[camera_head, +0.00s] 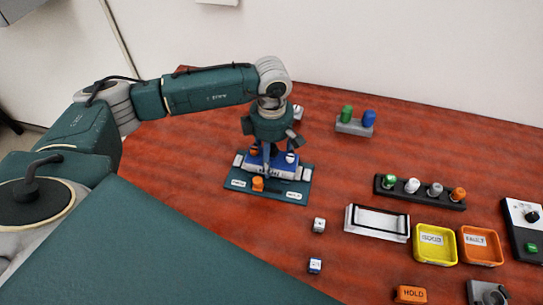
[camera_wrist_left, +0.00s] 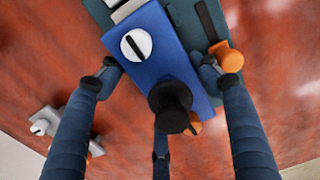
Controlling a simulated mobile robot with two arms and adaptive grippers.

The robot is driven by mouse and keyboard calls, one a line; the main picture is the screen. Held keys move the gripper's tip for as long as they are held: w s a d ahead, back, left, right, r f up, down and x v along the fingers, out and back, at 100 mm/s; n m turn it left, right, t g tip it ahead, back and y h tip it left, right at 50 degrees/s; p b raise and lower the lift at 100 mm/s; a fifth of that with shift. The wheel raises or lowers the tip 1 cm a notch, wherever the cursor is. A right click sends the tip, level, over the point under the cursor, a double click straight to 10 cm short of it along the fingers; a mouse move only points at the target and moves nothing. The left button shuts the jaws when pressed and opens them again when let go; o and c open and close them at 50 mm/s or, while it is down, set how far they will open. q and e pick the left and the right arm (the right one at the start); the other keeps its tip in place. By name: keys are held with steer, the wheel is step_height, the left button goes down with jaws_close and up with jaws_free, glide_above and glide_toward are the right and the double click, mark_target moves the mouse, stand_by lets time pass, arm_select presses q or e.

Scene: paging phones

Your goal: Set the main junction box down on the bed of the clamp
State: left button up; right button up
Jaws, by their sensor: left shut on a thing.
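The main junction box is a blue box (camera_head: 258,164) with a white slotted knob and a black knob on its face in the left wrist view (camera_wrist_left: 165,55). It is over the teal clamp (camera_head: 296,192), between the pale end blocks. I cannot tell whether its underside touches the bed. The clamp has an orange knob (camera_head: 257,184) at its front, and part of it shows beside the box in the wrist view (camera_wrist_left: 205,20). My left gripper (camera_head: 270,148) points down and is shut on the box, with fingers on both sides. My right gripper is not in view.
A grey block with green and blue knobs (camera_head: 354,127) stands behind right. A dark strip of several knobs (camera_head: 420,191), a white frame (camera_head: 376,222), a yellow tray (camera_head: 435,259) and an orange tray (camera_head: 480,261) are at right. Two small cubes (camera_head: 319,225) lie front right of the clamp.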

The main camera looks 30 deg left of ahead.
mark_target(272, 145)
arm_select(q)
steer(key=shift+f+b, duration=0.2)
steer(key=shift+b, duration=0.2)
stand_by(0.4)
steer(key=o, duration=1.7)
steer(key=shift+r+p, duration=1.5)
steer(key=shift+r, duration=1.35)
